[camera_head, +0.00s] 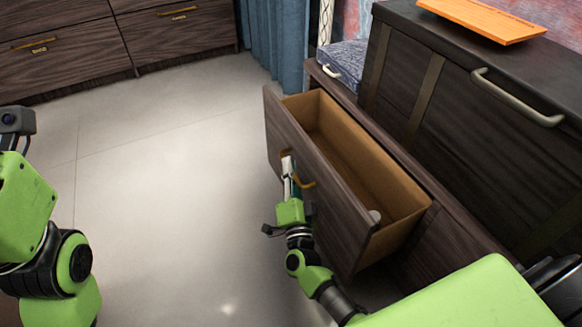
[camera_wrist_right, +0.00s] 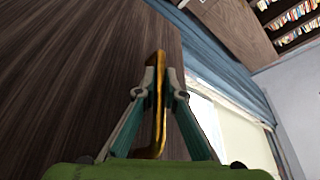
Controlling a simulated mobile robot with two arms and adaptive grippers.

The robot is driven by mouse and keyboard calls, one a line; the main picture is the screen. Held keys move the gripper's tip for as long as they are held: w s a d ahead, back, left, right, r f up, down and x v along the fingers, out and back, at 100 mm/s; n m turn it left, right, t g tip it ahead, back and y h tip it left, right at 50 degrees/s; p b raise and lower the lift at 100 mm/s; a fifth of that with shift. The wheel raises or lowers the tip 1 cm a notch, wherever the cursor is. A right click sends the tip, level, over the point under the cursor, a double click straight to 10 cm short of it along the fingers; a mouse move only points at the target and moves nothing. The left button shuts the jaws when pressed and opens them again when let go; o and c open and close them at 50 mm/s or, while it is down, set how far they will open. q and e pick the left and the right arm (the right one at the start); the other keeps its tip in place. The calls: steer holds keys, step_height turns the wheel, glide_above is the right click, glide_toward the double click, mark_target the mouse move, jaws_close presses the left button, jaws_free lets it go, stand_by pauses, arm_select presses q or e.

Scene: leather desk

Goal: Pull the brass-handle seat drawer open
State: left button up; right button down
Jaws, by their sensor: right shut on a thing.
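The seat drawer (camera_head: 308,175) has a dark wood front and a lighter brown inside, and it stands well out from the bench. Its brass handle (camera_head: 307,184) is on the front panel, partly hidden by my gripper. My right gripper (camera_head: 288,168) is at the handle. In the right wrist view its fingers (camera_wrist_right: 160,80) are shut on the brass handle (camera_wrist_right: 157,125), one on each side, against the dark drawer front (camera_wrist_right: 80,80). A small pale round thing (camera_head: 375,215) is inside the drawer at its near end. My left arm shows at the left edge; its gripper is not in view.
A dark chest (camera_head: 440,80) with a grey metal handle (camera_head: 515,97) stands above the drawer, with an orange board (camera_head: 482,18) on it. A blue patterned case (camera_head: 345,60) lies on the bench. The pale floor (camera_head: 170,180) in front is clear. Dark drawers (camera_head: 100,40) stand at the back left beside a blue curtain (camera_head: 275,40).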

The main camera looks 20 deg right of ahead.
steer(key=shift+f, duration=0.1)
steer(key=c, duration=2.4)
jaws_free()
steer(key=shift+s, duration=0.15)
